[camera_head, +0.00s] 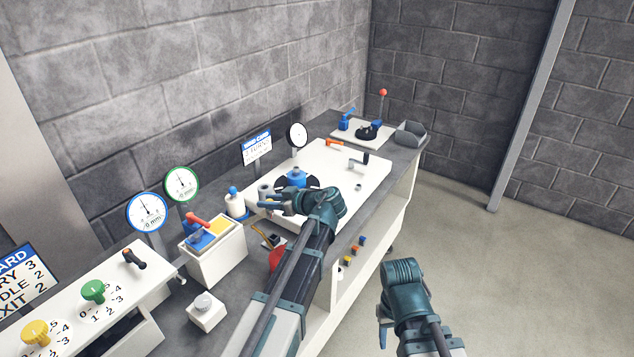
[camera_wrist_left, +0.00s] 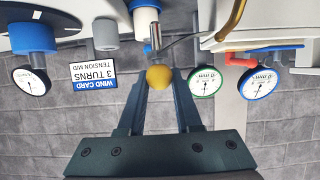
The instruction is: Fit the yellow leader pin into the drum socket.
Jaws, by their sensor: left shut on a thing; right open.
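My left gripper (camera_head: 262,203) is over the bench, near the blue drum (camera_head: 296,176) on its black disc. In the left wrist view, its fingers (camera_wrist_left: 160,88) are closed around the yellow ball-shaped end of the leader pin (camera_wrist_left: 159,75), with a metal part next to it. The drum also shows in that view (camera_wrist_left: 32,38), apart from the pin and to its left. I cannot make out the pin in the head view or the socket in either view. My right gripper (camera_head: 382,328) is open and empty, in front of the bench over the floor.
A grey cylinder (camera_head: 265,191) and a white bottle with a blue cap (camera_head: 235,205) stand near my left gripper. A wind card (camera_head: 257,147) and dial gauges (camera_head: 147,211) stand behind. A white box with a red lever (camera_head: 217,250) is at the left.

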